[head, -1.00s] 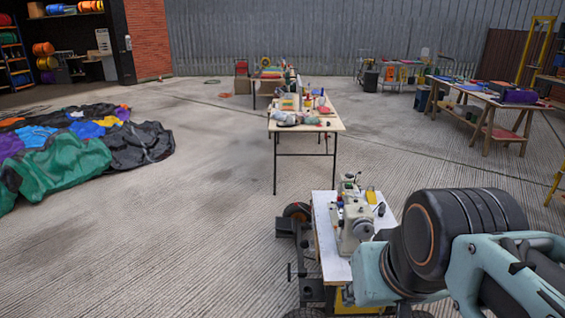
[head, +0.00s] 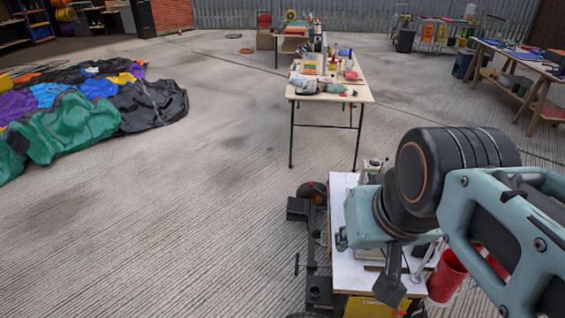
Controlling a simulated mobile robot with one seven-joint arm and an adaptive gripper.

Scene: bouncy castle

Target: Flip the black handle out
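A small wheeled cart with a white top (head: 342,190) stands just in front of me. The cream sewing machine on it is mostly hidden behind my arm; only a small part (head: 372,165) shows past my wrist. I cannot clearly make out the black handle; a thin dark lever (head: 297,264) sticks up at the cart's left side, but I cannot tell if it is that handle. My gripper (head: 391,288) shows as dark parts below my teal wrist, over the cart's near right part. Its fingertips are not clear, and I see nothing held.
A red bucket (head: 446,275) is at the cart's right, partly behind my arm. A cluttered work table (head: 364,95) stands beyond the cart. Coloured castle fabric (head: 75,140) lies at the left. The concrete floor between is clear.

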